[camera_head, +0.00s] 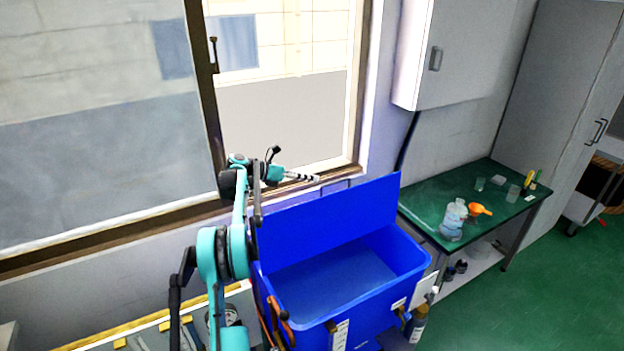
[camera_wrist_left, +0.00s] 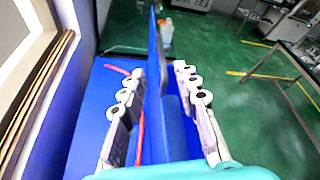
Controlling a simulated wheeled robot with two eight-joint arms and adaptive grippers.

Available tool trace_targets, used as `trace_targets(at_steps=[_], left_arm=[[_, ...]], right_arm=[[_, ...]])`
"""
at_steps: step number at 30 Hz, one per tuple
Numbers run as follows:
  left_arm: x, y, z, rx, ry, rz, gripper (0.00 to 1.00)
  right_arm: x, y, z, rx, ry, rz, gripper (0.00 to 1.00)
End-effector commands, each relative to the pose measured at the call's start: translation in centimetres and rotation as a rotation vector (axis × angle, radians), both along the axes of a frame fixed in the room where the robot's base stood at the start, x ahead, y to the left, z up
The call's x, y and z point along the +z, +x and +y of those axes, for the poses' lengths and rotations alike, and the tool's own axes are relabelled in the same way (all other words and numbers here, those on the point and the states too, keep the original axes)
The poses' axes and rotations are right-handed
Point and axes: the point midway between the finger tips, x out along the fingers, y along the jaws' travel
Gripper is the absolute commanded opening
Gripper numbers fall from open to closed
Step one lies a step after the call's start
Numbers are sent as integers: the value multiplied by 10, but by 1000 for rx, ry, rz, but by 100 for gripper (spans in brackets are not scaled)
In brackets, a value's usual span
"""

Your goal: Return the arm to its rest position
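My left arm comes in from the lower left in the head view. Its gripper (camera_head: 305,177) is at the window sill, just above the raised lid (camera_head: 330,215) of a blue bin (camera_head: 400,265). In the left wrist view my left gripper (camera_wrist_left: 160,80) has its two fingers spread apart. The blue lid (camera_wrist_left: 154,95) shows edge-on in the gap between them; I cannot tell whether a finger touches it. The bin stands open, its inside visible and apparently empty. My right gripper is in neither view.
A window (camera_head: 280,110) and its sill lie behind the arm. A green-topped table (camera_head: 425,195) at right carries a clear bottle (camera_head: 453,220), an orange item (camera_head: 480,209) and small cups. A white wall cabinet (camera_head: 455,55) hangs above. Green floor (camera_head: 530,300) is open at lower right.

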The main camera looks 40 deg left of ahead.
Motion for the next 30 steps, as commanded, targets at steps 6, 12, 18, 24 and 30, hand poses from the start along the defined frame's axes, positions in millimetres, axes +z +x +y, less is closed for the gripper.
trace_targets(at_steps=[6, 12, 18, 24, 30], left_arm=[[0, 0, 0, 0, 0, 0, 31], [0, 0, 0, 0, 1, 0, 31], [7, 7, -39, -66, 130, -12, 31], [18, -1, -147, -289, 517, -66, 31], [15, -48, -254, -588, 946, -166, 31]], right_arm=[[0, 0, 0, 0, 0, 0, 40], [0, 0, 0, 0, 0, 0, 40], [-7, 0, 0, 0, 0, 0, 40], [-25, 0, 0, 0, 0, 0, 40], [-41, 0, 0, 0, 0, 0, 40]])
